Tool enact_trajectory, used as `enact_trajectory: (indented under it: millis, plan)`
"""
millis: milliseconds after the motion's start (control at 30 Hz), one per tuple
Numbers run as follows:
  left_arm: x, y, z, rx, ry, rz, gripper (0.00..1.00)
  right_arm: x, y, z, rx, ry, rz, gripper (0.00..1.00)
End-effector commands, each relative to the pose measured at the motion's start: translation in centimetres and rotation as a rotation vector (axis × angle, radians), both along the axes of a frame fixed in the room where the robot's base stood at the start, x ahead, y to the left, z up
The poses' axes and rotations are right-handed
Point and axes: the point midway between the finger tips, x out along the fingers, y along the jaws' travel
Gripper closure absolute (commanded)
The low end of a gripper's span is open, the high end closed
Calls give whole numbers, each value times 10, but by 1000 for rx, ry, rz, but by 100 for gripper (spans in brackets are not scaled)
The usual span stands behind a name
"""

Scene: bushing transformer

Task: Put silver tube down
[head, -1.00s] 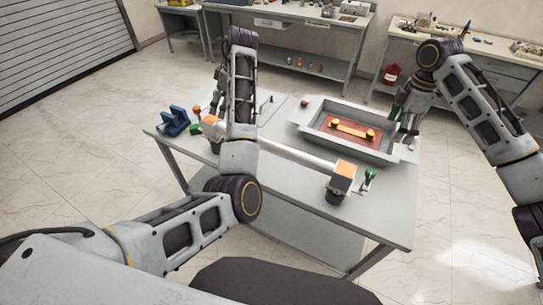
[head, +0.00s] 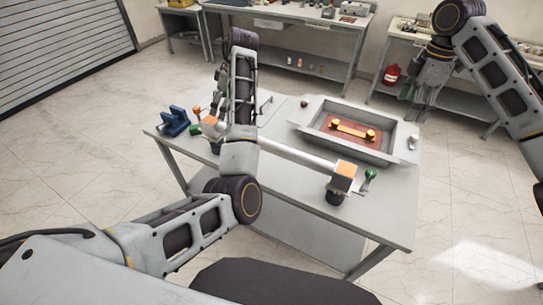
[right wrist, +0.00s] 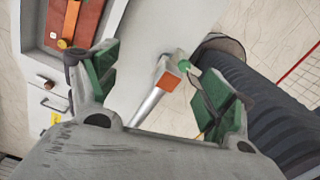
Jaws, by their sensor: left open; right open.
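The silver tube (head: 297,153) lies across the front of the table, with its right end at an orange-topped holder (head: 343,180) and its left end near a second one (head: 212,126). My left forearm covers part of its left stretch. My left gripper (head: 221,103) is open above the table's left side, largely hidden by my own arm. My right gripper (head: 424,98) is open and empty, raised beyond the table's right edge. In the right wrist view, its green-padded fingers (right wrist: 163,88) are spread, with the tube (right wrist: 148,106) seen below, apart from them.
A grey tray (head: 385,156) with a red-brown plate and yellow-knobbed bar stands at the back right of the table. A small silver piece (head: 412,143) is at its right end. A blue stand (head: 174,121) is at the left. The table's front right (head: 385,215) is clear.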

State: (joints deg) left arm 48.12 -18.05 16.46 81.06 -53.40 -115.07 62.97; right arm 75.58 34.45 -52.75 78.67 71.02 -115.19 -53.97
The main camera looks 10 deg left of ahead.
Motion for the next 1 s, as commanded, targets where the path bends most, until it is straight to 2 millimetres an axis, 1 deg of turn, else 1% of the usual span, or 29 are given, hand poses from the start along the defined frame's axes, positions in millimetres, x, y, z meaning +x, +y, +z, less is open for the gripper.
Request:
enact_trajectory:
  millis: [33, 300, 500, 700, 1000]
  plan:
    - [0, 0, 0, 0, 0, 0, 16, 0, 0, 5, -1, -2, -1, 18]
    - [0, 0, 0, 0, 0, 0, 16, 1, 0, 25, 0, -2, -1, 18]
    - [0, 0, 0, 0, 0, 0, 16, 0, 0, 36, 0, -1, 0, 18]
    - [0, 0, 0, 0, 0, 0, 16, 0, 0, 41, -1, 0, -1, 18]
    - [0, 0, 0, 0, 0, 0, 16, 0, 0, 42, 0, 0, -1, 18]
